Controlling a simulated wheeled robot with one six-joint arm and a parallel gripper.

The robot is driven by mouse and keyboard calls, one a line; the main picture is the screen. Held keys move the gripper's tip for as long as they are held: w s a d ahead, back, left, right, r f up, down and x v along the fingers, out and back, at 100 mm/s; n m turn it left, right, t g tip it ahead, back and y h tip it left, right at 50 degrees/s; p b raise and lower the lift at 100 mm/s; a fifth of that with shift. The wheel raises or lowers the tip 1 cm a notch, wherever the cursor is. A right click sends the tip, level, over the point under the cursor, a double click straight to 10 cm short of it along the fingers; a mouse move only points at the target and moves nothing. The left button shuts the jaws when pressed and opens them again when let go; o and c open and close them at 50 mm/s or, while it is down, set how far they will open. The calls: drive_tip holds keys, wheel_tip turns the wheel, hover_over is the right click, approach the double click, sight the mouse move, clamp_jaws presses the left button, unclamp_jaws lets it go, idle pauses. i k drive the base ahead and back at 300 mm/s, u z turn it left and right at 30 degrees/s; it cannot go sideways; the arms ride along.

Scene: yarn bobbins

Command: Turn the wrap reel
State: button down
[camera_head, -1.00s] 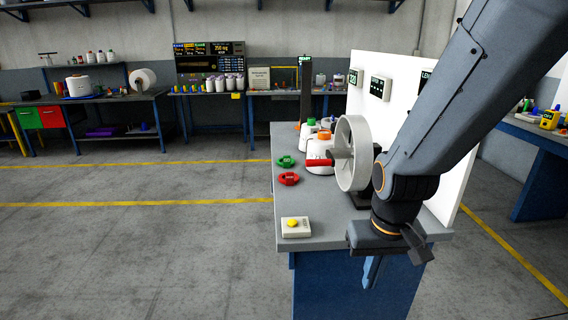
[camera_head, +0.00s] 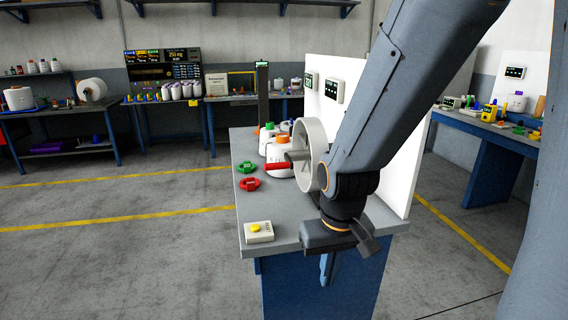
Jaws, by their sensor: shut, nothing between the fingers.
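The wrap reel (camera_head: 312,138) is a pale grey wheel standing upright on the grey bench, with a red handle (camera_head: 278,166) sticking out to the left. My arm covers its right side and its mount. My gripper (camera_head: 328,268) points down at the bench's front edge, in front of and below the reel, and is apart from the red handle. Its fingers look closed with nothing held; part of them is hidden behind the gripper body.
A white box with a yellow button (camera_head: 258,231) sits at the front left of the bench (camera_head: 283,218). Green (camera_head: 246,167) and red (camera_head: 249,184) pieces lie left of the reel. White bobbins stand behind it. A white panel (camera_head: 398,185) rises at the right. Open floor lies left.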

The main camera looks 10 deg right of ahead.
sight(308, 181)
drive_tip(key=k, duration=1.15)
drive_tip(key=u, duration=0.35)
drive_tip(key=i, duration=1.4)
drive_tip(key=z, duration=1.15)
drive_tip(key=i, duration=0.3)
drive_tip(key=z, duration=1.75)
